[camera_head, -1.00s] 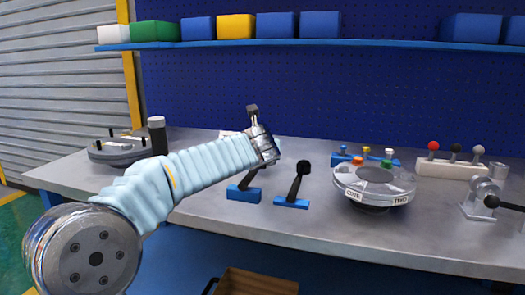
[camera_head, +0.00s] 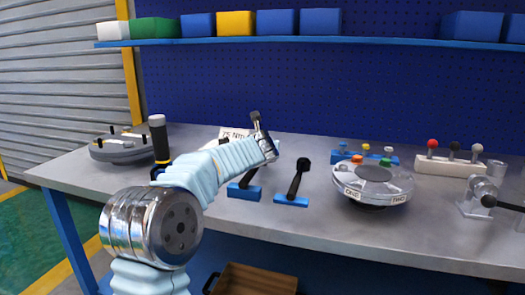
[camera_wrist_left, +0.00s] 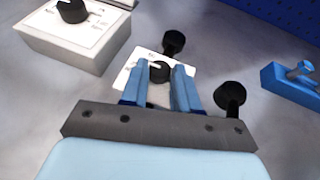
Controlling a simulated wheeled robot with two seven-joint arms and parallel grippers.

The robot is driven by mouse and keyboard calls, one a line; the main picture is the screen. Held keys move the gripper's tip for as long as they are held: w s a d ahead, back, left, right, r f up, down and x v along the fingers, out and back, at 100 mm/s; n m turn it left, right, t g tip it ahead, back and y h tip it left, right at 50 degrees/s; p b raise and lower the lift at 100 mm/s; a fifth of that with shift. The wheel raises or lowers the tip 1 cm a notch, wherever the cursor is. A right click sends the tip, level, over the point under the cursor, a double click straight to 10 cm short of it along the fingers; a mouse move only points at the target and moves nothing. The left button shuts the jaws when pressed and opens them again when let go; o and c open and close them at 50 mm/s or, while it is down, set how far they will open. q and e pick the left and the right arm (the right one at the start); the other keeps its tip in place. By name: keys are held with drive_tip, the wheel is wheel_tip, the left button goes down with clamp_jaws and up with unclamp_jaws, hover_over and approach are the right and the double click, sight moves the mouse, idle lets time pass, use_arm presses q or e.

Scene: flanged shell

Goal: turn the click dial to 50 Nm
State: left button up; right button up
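In the left wrist view my left gripper (camera_wrist_left: 164,82) has its two blue fingers apart. A black knob (camera_wrist_left: 160,72) on a small white plate (camera_wrist_left: 127,73) shows between them; whether the fingers touch it I cannot tell. A larger white box (camera_wrist_left: 75,42) at upper left carries another black knob (camera_wrist_left: 72,10) with marks around it, too small to read. Which knob is the click dial is unclear. In the head view a white panel (camera_head: 236,133) with partly covered lettering stands behind my left arm. My left fingers are hidden there. My right gripper is not seen.
Two black-knobbed levers on blue bases (camera_head: 244,191) (camera_head: 291,201) stand close to my left arm. A round flanged shell (camera_head: 372,184) and a white block with ball levers (camera_head: 450,166) are at right. The front of the bench (camera_head: 330,235) is clear.

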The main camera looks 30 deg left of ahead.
use_arm(q)
clamp_jaws()
drive_tip(key=shift+a+m+h, duration=0.15)
drive_tip(key=shift+m+h, duration=0.15)
drive_tip(key=shift+m, duration=0.1)
drive_tip(key=shift+s+a+m+t+h, duration=0.1)
drive_tip(key=shift+a+m+t+h, duration=0.15)
drive_tip(key=shift+m+h, duration=0.35)
drive_tip(key=shift+s+a+m+t+h, duration=0.1)
drive_tip(key=shift+m+t+h, duration=0.2)
drive_tip(key=shift+m+h, duration=0.25)
drive_tip(key=shift+a+m+t+h, duration=0.25)
drive_tip(key=shift+m+h, duration=0.2)
drive_tip(key=shift+h, duration=0.3)
drive_tip(key=shift+w+a+m+g+h, duration=0.15)
drive_tip(key=shift+m+g+h, duration=0.1)
drive_tip(key=shift+m+h, duration=1.4)
drive_tip(key=shift+a+m+g+h, duration=0.15)
drive_tip(key=shift+m+g+h, duration=0.1)
drive_tip(key=shift+m+h, duration=1.35)
drive_tip(key=shift+h, duration=0.35)
drive_tip(key=o, duration=0.5)
unclamp_jaws()
